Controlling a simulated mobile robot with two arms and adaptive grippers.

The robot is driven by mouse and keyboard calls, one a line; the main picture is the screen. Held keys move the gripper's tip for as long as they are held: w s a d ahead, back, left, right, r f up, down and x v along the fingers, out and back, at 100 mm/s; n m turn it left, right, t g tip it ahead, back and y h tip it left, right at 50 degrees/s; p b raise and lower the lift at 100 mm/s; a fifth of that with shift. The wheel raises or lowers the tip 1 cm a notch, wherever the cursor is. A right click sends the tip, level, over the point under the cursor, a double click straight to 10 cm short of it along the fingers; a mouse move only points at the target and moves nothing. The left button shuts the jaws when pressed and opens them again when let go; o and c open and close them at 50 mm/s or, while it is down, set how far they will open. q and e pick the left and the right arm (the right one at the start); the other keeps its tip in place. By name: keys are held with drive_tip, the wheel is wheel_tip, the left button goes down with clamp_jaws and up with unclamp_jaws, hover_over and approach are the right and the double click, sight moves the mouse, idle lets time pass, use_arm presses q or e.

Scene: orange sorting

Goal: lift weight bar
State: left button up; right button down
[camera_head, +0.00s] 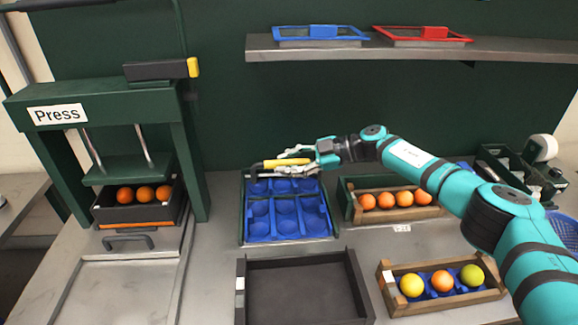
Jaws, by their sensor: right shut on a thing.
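My right gripper (296,162) reaches in from the right with its teal arm. It is shut on a yellow bar (284,162) with a dark end pointing left. The bar is roughly level, over the back edge of the blue tray (238,216) with round hollows. Whether the bar touches the tray I cannot tell. Another bar, black with a yellow end (160,70), lies across the top of the green press (90,99). Which of the two is the weight bar is not marked. My left gripper is not in view.
A dark box with several oranges (145,194) sits under the press plate. An empty dark tray (302,290) is at front centre. Wooden crates with oranges (402,200) and with mixed fruit (442,282) stand right. A shelf (500,53) hangs behind.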

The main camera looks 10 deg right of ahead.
drive_tip(key=c, duration=1.2)
unclamp_jaws()
drive_tip(key=shift+w, duration=0.1)
drive_tip(key=shift+o, duration=0.2)
drive_tip(key=v, duration=1.2)
